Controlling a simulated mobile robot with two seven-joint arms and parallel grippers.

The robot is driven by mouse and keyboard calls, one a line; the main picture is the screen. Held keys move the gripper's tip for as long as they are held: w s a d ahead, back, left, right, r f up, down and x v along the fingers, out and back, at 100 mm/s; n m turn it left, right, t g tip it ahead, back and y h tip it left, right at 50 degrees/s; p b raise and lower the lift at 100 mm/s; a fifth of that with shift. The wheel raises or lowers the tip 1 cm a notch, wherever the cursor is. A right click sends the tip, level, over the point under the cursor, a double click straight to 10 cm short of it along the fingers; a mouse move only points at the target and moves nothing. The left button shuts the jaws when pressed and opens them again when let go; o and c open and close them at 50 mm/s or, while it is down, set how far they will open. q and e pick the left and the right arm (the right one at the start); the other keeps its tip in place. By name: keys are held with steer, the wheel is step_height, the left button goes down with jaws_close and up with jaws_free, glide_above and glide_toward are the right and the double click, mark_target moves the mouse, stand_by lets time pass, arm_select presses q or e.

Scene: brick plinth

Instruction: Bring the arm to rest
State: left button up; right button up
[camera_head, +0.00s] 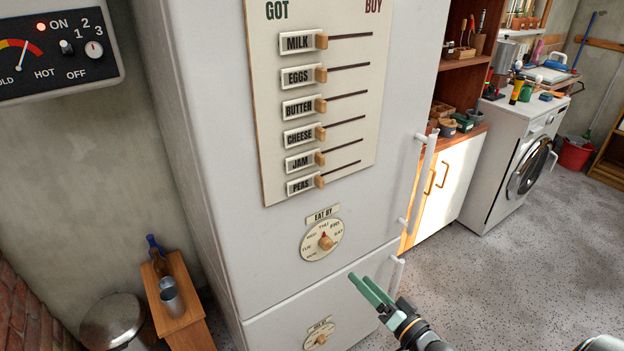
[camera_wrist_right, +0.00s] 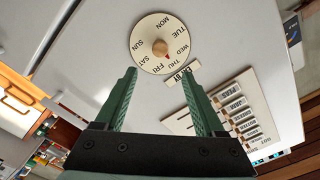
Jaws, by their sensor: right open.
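My right gripper (camera_head: 359,278) is open and empty in front of the fridge (camera_head: 268,255), below and to the right of the round EAT BY dial (camera_head: 310,247). Its green fingers point toward the fridge front. In the right wrist view the two fingers (camera_wrist_right: 158,72) stand apart, with the dial (camera_wrist_right: 148,32) beyond and between their tips. Nothing is between them and they look apart from the dial. The dial's wooden knob has a red mark near THU and FRI. My left gripper is not in view.
A board (camera_head: 380,85) with several wooden sliders is on the fridge door. A second dial (camera_head: 319,336) sits lower. Fridge handles (camera_head: 418,185) stand out close to my right gripper. A washing machine (camera_head: 507,140) is at the right. The floor (camera_head: 500,270) right of the fridge is clear.

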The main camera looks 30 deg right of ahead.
steer(key=s+a+f+n+g+p, duration=0.1)
steer(key=s+a+f+n+g, duration=0.3)
steer(key=s+a, duration=0.3)
steer(key=s+a+f+n+g+y+p, duration=0.1)
steer(key=s+a+f+n+g, duration=0.3)
steer(key=a, duration=0.7)
steer(key=s+f+n, duration=0.2)
steer(key=s, duration=0.1)
steer(key=shift+a+f+g, duration=0.3)
steer(key=shift+f, duration=0.05)
steer(key=shift+s, duration=0.1)
